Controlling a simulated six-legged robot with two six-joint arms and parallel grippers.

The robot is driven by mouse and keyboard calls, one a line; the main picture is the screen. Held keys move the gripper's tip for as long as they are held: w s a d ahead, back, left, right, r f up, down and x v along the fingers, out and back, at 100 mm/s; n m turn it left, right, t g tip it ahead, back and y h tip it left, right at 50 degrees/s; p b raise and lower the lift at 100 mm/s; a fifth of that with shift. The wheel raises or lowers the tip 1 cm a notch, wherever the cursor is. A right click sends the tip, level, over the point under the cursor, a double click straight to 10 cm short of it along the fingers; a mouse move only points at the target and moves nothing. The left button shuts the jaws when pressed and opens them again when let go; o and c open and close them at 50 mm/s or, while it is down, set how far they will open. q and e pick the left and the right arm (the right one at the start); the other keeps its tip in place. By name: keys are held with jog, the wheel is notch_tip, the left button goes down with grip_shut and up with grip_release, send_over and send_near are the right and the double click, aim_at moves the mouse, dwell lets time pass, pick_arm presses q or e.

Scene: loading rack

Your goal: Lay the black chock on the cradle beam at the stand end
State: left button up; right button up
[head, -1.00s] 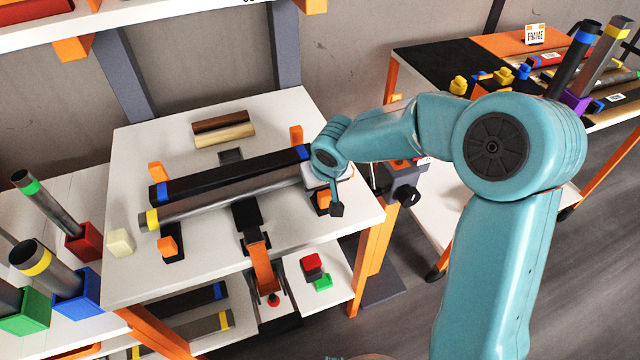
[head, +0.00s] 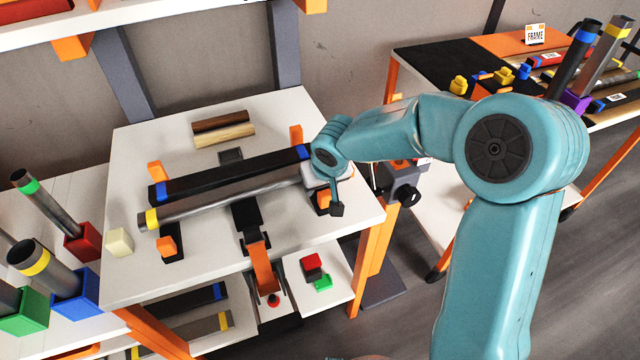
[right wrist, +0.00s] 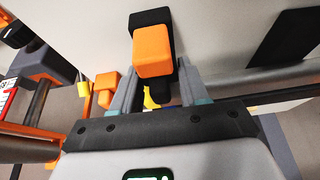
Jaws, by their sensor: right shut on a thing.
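My right gripper (right wrist: 158,92) is over the right end of the table, at the orange post (head: 323,199) of the cradle beam nearest the stand. In the right wrist view its grey fingers straddle a small dark piece, taken as the black chock (right wrist: 162,93), mostly hidden. The orange post (right wrist: 153,56) and the beam's black end (right wrist: 150,17) show just past the fingertips. I cannot tell whether the chock touches the beam. A black bar with blue bands (head: 230,174) and a grey tube with a yellow band (head: 220,202) lie across the cradle. My left gripper is out of view.
A cream block (head: 119,242) sits at the table's left edge. Brown and tan rods (head: 224,134) lie at the back. The grey stand (head: 403,186) is close at the right.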

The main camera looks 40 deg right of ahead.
jog(key=shift+f, duration=0.1)
dwell(0.3)
jog(key=o, duration=1.1)
jog(key=shift+o, duration=0.2)
jog(key=p+v, duration=0.2)
jog(key=v, duration=1.4)
jog(key=shift+s+d, duration=0.1)
jog(key=shift+s, duration=0.1)
